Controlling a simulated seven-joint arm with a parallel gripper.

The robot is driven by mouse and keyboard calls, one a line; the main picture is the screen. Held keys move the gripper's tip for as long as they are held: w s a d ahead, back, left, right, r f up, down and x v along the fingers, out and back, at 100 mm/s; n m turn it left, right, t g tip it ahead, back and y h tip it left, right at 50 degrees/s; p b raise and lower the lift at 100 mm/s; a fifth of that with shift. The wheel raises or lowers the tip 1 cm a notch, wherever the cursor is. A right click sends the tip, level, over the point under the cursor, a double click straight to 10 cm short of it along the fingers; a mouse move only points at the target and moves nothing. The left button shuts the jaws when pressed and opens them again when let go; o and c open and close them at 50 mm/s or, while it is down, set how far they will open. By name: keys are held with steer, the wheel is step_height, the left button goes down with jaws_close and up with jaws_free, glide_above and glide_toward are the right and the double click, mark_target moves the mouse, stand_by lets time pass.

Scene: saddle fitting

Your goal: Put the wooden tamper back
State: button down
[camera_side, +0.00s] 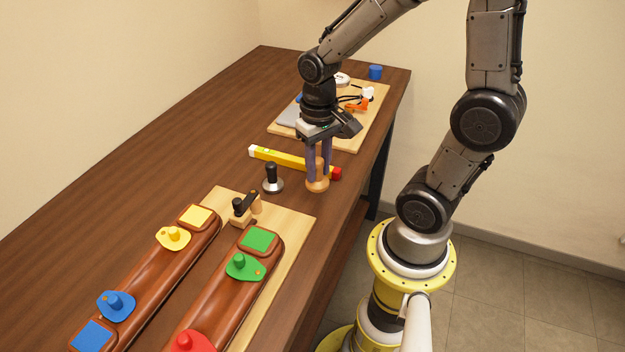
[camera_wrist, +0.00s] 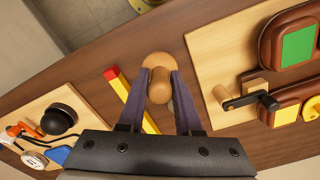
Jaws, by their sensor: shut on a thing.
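The wooden tamper (camera_side: 317,184) has a round light-wood base and an upright handle. My gripper (camera_side: 318,162) is shut on the handle from above, with the two purple fingers on either side of it. In the wrist view my gripper (camera_wrist: 159,95) shows the tamper (camera_wrist: 157,62) between the fingers, with its base wider than the gap. The tamper is upright, at or just above the brown table; I cannot tell whether it touches. A second tamper (camera_side: 272,180), with a black handle and metal base, stands to its left.
A yellow bar with a red end (camera_side: 283,159) lies right behind the tamper. A near board (camera_side: 296,230) holds two brown padded blocks with coloured pieces and a small black-and-wood lever device (camera_side: 243,209). A far board (camera_side: 345,140) holds several small items. A blue cylinder (camera_side: 375,72) stands behind.

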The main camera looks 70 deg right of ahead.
steer(key=shift+w+d+f, duration=0.2)
steer(key=shift+w+f, duration=0.5)
steer(key=shift+f, duration=1.7)
steer(key=shift+f, duration=0.15)
steer(key=c, duration=0.6)
jaws_free()
step_height(320, 180, up, 12)
steer(key=shift+r, duration=0.1)
steer(key=s+a+r+n+t, duration=0.5)
steer(key=s+a, duration=0.1)
steer(key=s, duration=0.1)
steer(key=shift+s+a+n+t, duration=0.2)
steer(key=shift+n+t, duration=0.1)
steer(key=shift+n, duration=0.1)
